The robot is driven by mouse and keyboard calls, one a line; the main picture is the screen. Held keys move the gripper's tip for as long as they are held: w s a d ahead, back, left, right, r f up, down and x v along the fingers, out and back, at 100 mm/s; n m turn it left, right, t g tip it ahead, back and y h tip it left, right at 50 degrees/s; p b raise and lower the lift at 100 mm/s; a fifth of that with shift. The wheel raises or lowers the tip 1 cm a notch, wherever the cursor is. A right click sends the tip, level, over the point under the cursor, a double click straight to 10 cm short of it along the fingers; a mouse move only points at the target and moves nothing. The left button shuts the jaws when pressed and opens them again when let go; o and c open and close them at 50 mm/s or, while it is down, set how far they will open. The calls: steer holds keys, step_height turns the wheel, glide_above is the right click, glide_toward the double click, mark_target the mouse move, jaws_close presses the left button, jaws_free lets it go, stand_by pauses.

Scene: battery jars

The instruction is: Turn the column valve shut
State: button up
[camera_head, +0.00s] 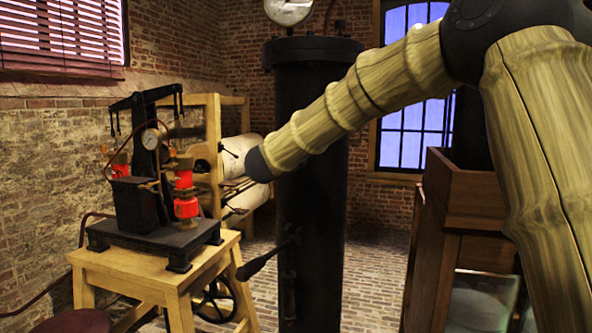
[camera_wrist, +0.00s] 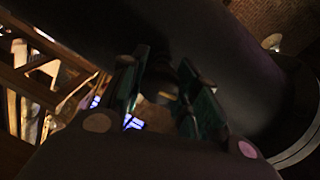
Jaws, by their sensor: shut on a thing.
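The tall black column (camera_head: 312,215) stands in the middle of the head view, and its dark side fills much of the wrist view (camera_wrist: 215,60). In the wrist view my gripper (camera_wrist: 165,97) is close beside the column. Its two green-edged fingers are shut on a small dark part between them, which looks like the valve handle (camera_wrist: 161,86); its shape and angle are too dark to read. In the head view my arm crosses in front of the column and I cannot make out my gripper. A dark lever (camera_head: 268,258) shows low at the column's left side.
A wooden stand (camera_head: 172,272) with a black press (camera_head: 150,205) and red parts is at the left. A gauge (camera_head: 289,10) tops the column. A wooden cabinet (camera_head: 440,240) stands at the right. Brick floor (camera_head: 375,265) shows between column and cabinet.

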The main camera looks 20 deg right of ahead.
steer(key=shift+f+m+b, duration=0.25)
steer(key=shift+m+b, duration=0.65)
steer(key=shift+b, duration=0.2)
steer(key=o, duration=1)
steer(key=shift+r, duration=0.15)
steer(key=shift+o, duration=0.2)
steer(key=f+v, duration=0.1)
steer(key=v, duration=1.1)
steer(key=shift+r, duration=0.45)
steer(key=shift+s+d, duration=0.1)
